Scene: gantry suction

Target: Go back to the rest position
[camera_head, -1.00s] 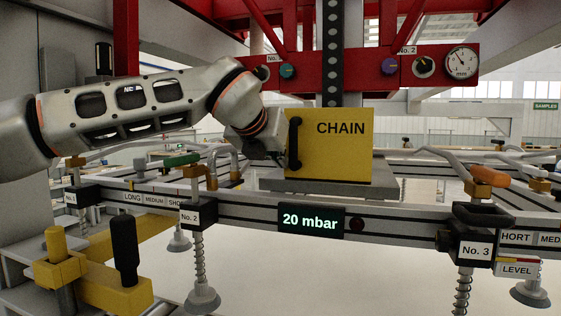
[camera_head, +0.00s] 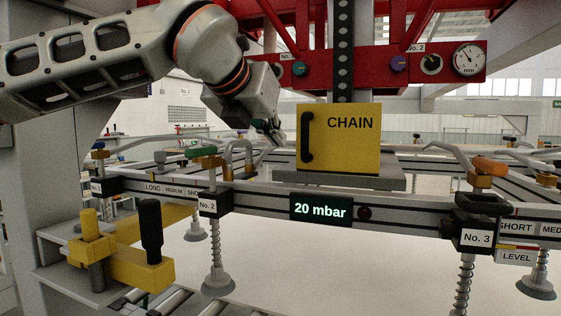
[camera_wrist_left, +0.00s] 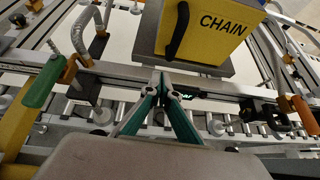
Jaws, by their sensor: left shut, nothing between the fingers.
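My left gripper (camera_head: 277,140) is at the end of the left arm, which comes in from the upper left in the head view. It points down, just left of the yellow CHAIN box (camera_head: 355,150), and appears apart from it. In the left wrist view the teal fingers of the left gripper (camera_wrist_left: 162,78) meet at their tips, with nothing held. The CHAIN box with its black handle shows there beyond the fingers (camera_wrist_left: 207,38). My right gripper is not in view.
A grey beam with a "20 mbar" display (camera_head: 320,209) runs across the front. Suction cups (camera_head: 218,283) hang below it. A green-handled valve (camera_head: 200,151) and an orange-handled one (camera_head: 490,164) stand on it. A red panel with a gauge (camera_head: 468,58) is above.

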